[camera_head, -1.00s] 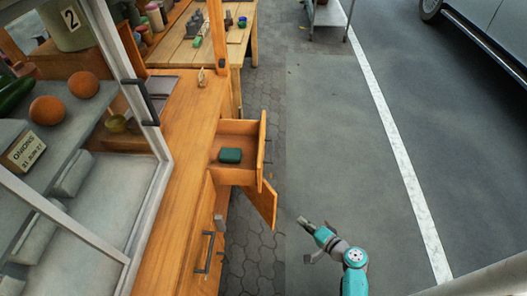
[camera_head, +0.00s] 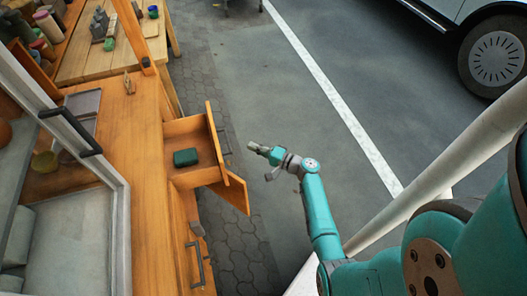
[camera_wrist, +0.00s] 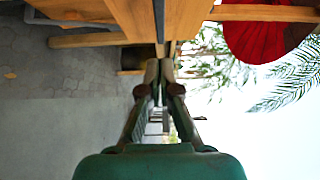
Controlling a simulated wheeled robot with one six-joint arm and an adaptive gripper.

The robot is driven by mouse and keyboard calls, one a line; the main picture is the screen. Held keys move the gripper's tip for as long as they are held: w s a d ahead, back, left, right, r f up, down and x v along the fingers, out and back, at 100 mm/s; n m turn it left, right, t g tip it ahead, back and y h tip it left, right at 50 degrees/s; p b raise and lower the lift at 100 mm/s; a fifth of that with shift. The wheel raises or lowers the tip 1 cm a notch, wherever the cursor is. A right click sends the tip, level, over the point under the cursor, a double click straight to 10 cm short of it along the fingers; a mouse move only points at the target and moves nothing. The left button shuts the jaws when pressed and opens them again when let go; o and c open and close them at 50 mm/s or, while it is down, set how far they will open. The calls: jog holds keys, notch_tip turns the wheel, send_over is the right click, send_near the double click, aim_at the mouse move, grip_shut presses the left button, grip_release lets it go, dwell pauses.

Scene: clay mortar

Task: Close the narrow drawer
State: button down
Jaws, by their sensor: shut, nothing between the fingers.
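The narrow wooden drawer (camera_head: 186,128) stands pulled out of the orange wooden counter in the head view. A dark green box (camera_head: 186,157) lies inside it. The drawer's front panel (camera_head: 215,138) has a dark handle (camera_head: 225,142) on its outer face. My gripper (camera_head: 251,146) is to the right of this front, apart from it in the picture; the exact gap is hard to judge. In the wrist view my gripper (camera_wrist: 160,68) has its fingers together and empty, with wooden boards (camera_wrist: 125,15) ahead of them.
A cabinet door (camera_head: 233,193) stands open just below the drawer. Another dark handle (camera_head: 196,264) is on the counter front nearer me. A wooden table (camera_head: 112,60) is beyond the counter. Open paving (camera_head: 300,90) lies to the right, with a parked vehicle (camera_head: 495,60) at the far right.

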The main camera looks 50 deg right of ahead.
jog(key=w+a, duration=0.3)
jog(key=w, duration=0.1)
jog(key=shift+w+a, duration=0.35)
jog(key=shift+a, duration=0.05)
send_over(195, 167)
jog(key=shift+s+d, duration=0.1)
jog(key=shift+d, duration=0.15)
jog(key=shift+a, duration=0.3)
jog(key=shift+w+a+r, duration=0.1)
jog(key=shift+w+r, duration=0.05)
jog(key=shift+w, duration=0.05)
dwell(0.3)
